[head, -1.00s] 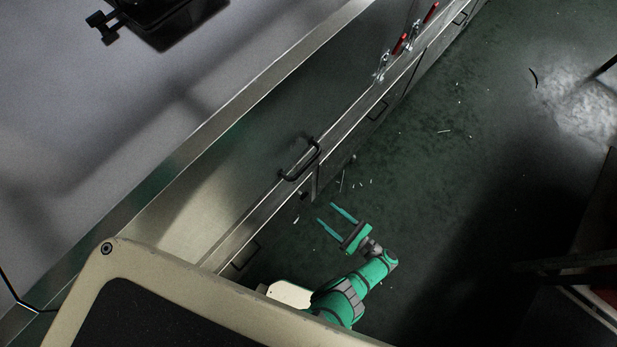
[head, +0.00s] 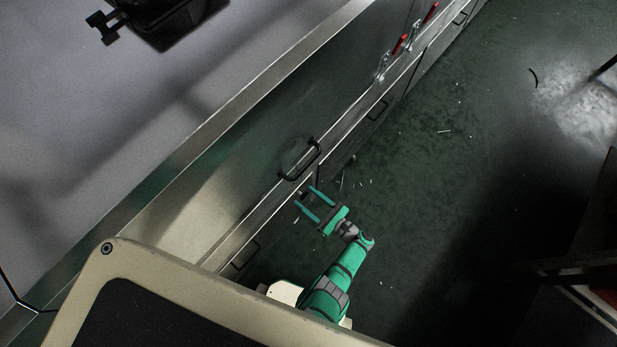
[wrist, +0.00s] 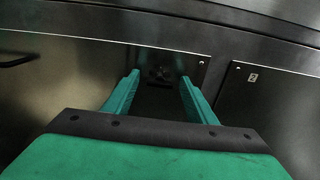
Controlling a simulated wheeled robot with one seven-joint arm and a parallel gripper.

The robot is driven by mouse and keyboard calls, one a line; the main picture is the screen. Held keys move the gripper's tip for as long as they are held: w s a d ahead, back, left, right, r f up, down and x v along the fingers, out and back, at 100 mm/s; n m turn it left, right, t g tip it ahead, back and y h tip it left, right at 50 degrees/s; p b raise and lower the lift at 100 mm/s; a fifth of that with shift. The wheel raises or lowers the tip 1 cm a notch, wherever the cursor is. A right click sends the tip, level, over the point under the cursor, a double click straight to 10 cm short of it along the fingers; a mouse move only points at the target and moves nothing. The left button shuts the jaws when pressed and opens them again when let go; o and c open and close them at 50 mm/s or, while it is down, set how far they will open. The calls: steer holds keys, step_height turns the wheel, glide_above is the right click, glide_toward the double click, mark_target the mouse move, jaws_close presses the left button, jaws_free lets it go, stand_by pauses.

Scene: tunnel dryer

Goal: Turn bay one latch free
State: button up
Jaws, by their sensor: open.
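The latch (wrist: 160,73) is a small dark fitting on the lower front of the dryer, near the edge of a steel door panel (wrist: 75,85). It is dim in the wrist view, so its exact turn is hard to tell. My gripper (head: 304,196) is open and empty, with its two green fingers pointing at the dryer front. In the wrist view my gripper (wrist: 159,77) has a fingertip on either side of the latch in the picture. I cannot tell whether the fingers touch it.
A black bar handle (head: 300,160) sticks out of the dryer front just above my fingers. Red-handled clamps (head: 403,43) sit farther along. A panel marked 2 (wrist: 265,90) is to the right. The green floor (head: 440,190) is open, with scattered scraps.

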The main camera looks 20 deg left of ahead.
steer(key=shift+c, duration=0.4)
steer(key=c, duration=1)
steer(key=shift+n, duration=0.4)
steer(key=n, duration=1.7)
steer(key=shift+s+a+f, duration=0.1)
steer(key=shift+s+f, duration=0.15)
